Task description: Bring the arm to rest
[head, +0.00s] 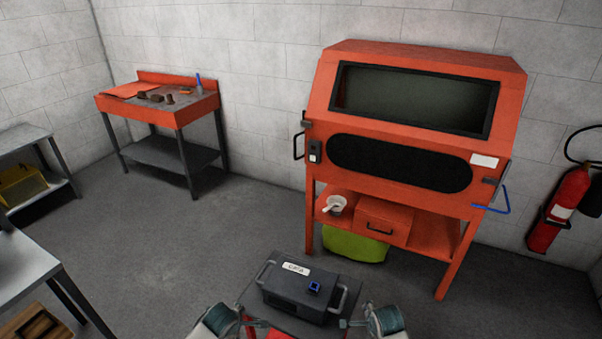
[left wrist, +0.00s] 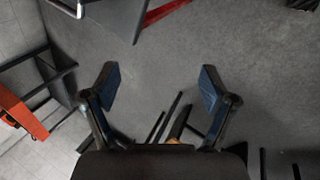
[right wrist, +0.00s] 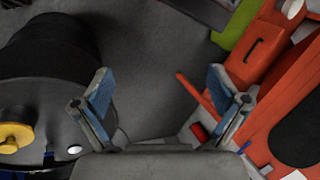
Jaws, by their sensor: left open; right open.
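The task's arm could mean one of mine; I cannot single out another arm. My left gripper (left wrist: 160,85) is open in the left wrist view, its two blue-padded fingers wide apart with nothing between them. Grey floor lies beyond it. My right gripper (right wrist: 159,92) is open and empty in the right wrist view, also over floor. In the head view parts of both my arms show at the bottom edge, either side of a dark box (head: 290,304) with a white label, side handles and a small blue piece (head: 314,287) on top. The fingertips are not clear there.
A large orange cabinet (head: 420,106) with window and shelf stands against the wall. A fire extinguisher (head: 560,205) hangs right. An orange workbench (head: 135,93) is back left. A dark drum with a yellow knob (right wrist: 14,136) is left of my right gripper. Floor between is clear.

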